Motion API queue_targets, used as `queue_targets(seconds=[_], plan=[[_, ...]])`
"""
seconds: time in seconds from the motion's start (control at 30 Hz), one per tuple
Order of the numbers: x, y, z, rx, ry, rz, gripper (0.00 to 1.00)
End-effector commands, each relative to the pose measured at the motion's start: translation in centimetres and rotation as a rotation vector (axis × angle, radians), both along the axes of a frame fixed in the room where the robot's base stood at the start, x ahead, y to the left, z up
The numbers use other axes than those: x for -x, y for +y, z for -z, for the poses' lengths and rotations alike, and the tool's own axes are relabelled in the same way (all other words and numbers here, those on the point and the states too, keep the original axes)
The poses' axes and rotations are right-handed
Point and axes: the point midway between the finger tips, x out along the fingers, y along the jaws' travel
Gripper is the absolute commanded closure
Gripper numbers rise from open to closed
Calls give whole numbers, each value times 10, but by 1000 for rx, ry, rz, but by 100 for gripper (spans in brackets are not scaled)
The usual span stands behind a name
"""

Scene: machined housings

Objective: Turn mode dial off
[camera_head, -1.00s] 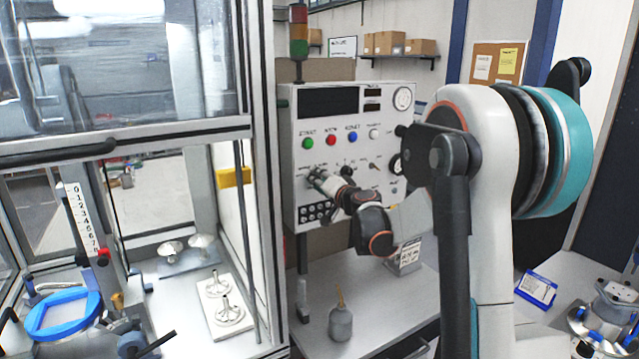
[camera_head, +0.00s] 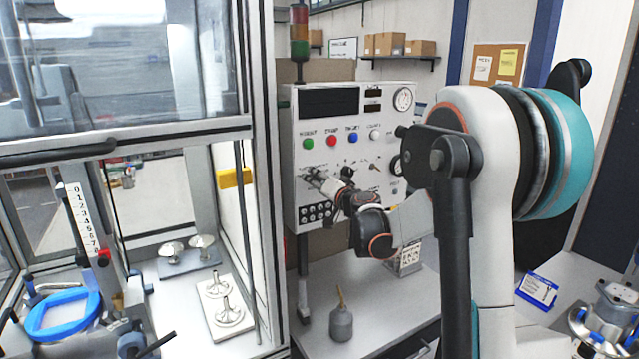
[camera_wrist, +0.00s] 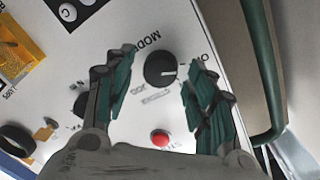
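The mode dial (camera_wrist: 161,69) is a round black knob with a white pointer line, on the pale panel in the wrist view. The letters "MODE" are printed beside it. My gripper (camera_wrist: 156,72) is open, with one green-padded finger on each side of the dial; whether the pads touch it cannot be told. In the head view my gripper (camera_head: 316,178) is at the left part of the control panel (camera_head: 341,211), and the dial is hidden behind it.
A red button (camera_wrist: 159,138) sits near the dial, between my fingers. Green (camera_head: 308,144), red and blue buttons line the panel above my gripper. A grey bottle (camera_head: 341,322) stands on the table below. A glass-walled enclosure stands at the left.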

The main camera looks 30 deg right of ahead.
Motion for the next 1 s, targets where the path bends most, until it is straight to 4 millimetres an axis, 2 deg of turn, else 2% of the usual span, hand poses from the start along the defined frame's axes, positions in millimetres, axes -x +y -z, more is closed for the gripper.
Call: queue_targets(seconds=[0.23, 0.37, 0.47, 0.8, 1.0], plan=[[0, 0, -1, -1, -1, 1, 49], [7, -1, -1, -2, -1, 2, 49], [20, -1, -2, -2, 0, 3, 49], [88, 1, -6, -2, -1, 2, 49], [113, 2, -7, -1, 0, 1, 49]])
